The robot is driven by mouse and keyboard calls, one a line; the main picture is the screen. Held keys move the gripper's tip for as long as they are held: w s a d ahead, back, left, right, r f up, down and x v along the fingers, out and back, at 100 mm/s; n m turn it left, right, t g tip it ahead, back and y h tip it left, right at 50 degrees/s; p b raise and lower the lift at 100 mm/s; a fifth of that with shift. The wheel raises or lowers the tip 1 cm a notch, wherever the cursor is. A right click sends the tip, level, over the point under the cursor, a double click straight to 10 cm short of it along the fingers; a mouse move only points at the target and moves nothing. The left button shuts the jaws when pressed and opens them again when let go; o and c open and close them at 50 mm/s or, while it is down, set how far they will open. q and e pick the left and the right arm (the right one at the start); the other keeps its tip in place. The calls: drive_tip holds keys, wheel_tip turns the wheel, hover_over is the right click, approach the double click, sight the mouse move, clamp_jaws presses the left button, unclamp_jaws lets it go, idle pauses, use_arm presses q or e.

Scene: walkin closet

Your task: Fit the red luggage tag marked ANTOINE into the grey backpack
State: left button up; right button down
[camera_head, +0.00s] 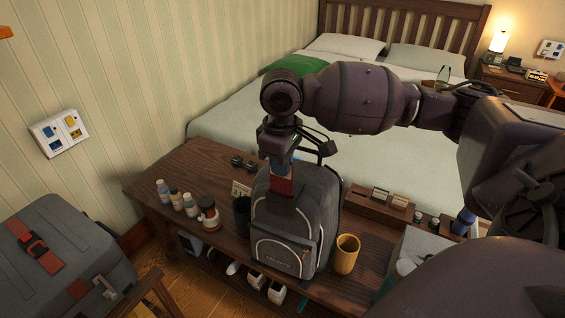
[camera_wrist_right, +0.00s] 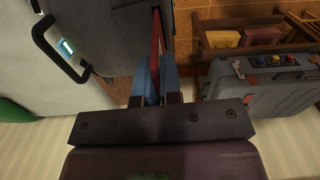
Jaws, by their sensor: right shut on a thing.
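The grey backpack (camera_head: 318,212) stands upright on the dark wooden bench. It has a front pocket with a pale curved zip line. My right gripper (camera_head: 281,160) hangs down over the backpack's upper left part and is shut on the red luggage tag (camera_head: 281,184). In the right wrist view the tag (camera_wrist_right: 155,42) sits edge-on between the two blue fingertips (camera_wrist_right: 154,82), beside a dark grey surface of the backpack (camera_wrist_right: 138,35). The name on the tag cannot be read. Whether the tag touches the backpack cannot be told. My left gripper is not in view.
A yellow cup (camera_head: 346,254) stands right of the backpack. Several bottles (camera_head: 186,202) and a dark cup (camera_head: 242,216) stand to its left. A grey suitcase (camera_head: 62,262) with red straps lies at the lower left. The bed (camera_head: 225,125) is behind the bench (camera_head: 160,178).

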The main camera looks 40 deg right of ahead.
sight(282, 195)
drive_tip(key=shift+f, duration=2.8)
idle(1.4)
drive_tip(key=c, duration=0.8)
unclamp_jaws()
